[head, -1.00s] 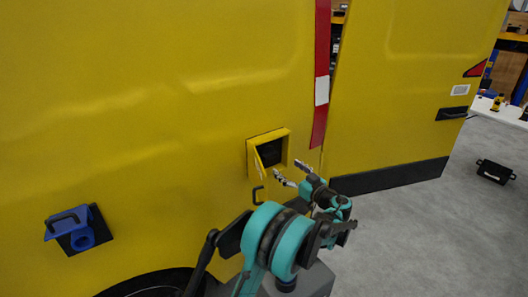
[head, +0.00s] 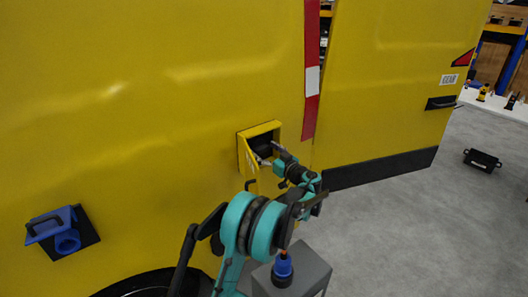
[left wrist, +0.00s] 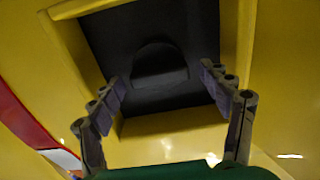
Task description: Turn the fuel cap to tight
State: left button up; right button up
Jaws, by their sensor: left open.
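The fuel cap (left wrist: 160,65) is a dark rounded shape inside a dark, square recess (left wrist: 112,32) with a yellow frame. It barely stands out from the dark back wall, and its turn position cannot be told. In the head view the recess (head: 261,126) is in the side of a yellow van, with its small flap (head: 247,158) swung open on the left. My left gripper (head: 269,153) is at the recess mouth, open and empty. In the left wrist view its two fingers (left wrist: 164,92) are spread on either side below the cap, apart from it. My right gripper is not seen.
A blue socket with a raised lid (head: 66,240) is on the van at lower left. A grey box (head: 300,275) with a blue plug (head: 283,268) stands below my arm. A black case (head: 482,159) lies on the open grey floor at right.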

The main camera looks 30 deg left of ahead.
pick_arm(q)
jog(key=c, duration=1.2)
jog(key=shift+o, duration=0.2)
jog(key=shift+m, duration=0.3)
jog(key=m, duration=0.3)
jog(key=shift+m+p, duration=0.3)
jog(key=m, duration=0.4)
jog(key=shift+w+d+m, duration=0.1)
jog(key=shift+m, duration=0.2)
jog(key=m, duration=0.4)
jog(key=shift+f+m+p, duration=0.1)
jog(key=shift+m+p, duration=0.2)
jog(key=shift+p, duration=0.05)
jog(key=m, duration=0.4)
jog(key=shift+w+f+m, duration=0.1)
jog(key=shift+m, duration=0.2)
